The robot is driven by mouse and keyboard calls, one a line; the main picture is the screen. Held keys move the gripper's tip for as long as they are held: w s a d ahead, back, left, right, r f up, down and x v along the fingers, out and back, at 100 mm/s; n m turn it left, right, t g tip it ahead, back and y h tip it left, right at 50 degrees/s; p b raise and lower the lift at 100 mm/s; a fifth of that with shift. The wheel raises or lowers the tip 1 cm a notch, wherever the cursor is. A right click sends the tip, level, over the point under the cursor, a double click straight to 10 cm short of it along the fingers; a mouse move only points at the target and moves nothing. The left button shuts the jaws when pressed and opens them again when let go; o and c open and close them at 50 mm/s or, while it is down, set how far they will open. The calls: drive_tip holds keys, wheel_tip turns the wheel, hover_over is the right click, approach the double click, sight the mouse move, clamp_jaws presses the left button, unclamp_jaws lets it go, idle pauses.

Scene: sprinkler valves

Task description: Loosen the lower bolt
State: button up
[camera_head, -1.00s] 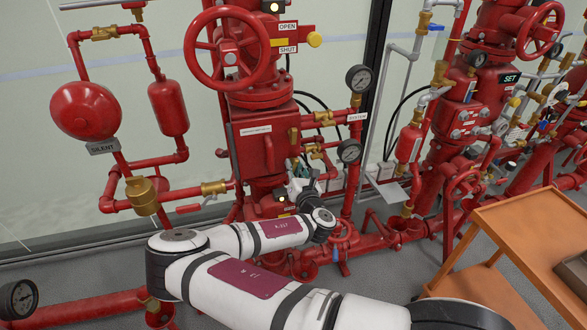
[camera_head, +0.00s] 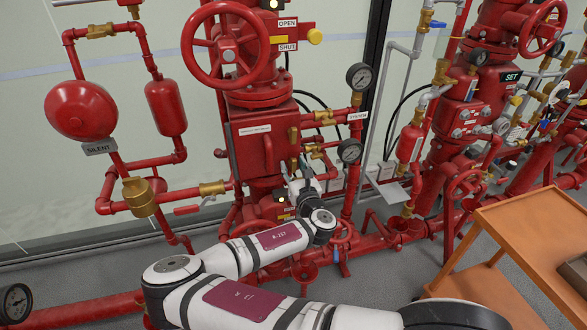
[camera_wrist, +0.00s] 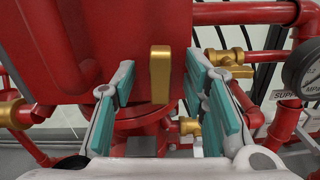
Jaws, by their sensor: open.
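A narrow brass-coloured piece, which looks like the lower bolt (camera_wrist: 160,74), stands upright against the red valve body in the wrist view. My gripper (camera_wrist: 160,95) is open, with a teal-padded finger on either side of this piece. Clear gaps show between it and both pads. In the head view, my gripper (camera_head: 304,182) is small, low at the right side of the red valve box (camera_head: 254,150). A brass piece (camera_head: 294,165) shows just above it there, and another brass piece (camera_head: 294,135) sits higher on the same side.
A red handwheel (camera_head: 229,57) is above the box. Pressure gauges (camera_head: 350,150) and brass-fitted pipes stand close to the right of my gripper. A red bell (camera_head: 80,110) hangs at left. An orange cart (camera_head: 535,235) stands at right, with grey floor around it.

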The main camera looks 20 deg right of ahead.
sight(294, 168)
drive_tip(key=shift+s+a+r+p, duration=0.15)
drive_tip(key=shift+s+p, duration=0.6)
drive_tip(key=shift+s, duration=0.8)
drive_tip(key=shift+s+a+p, duration=0.15)
drive_tip(key=shift+s+p, duration=0.6)
drive_tip(key=shift+s, duration=0.75)
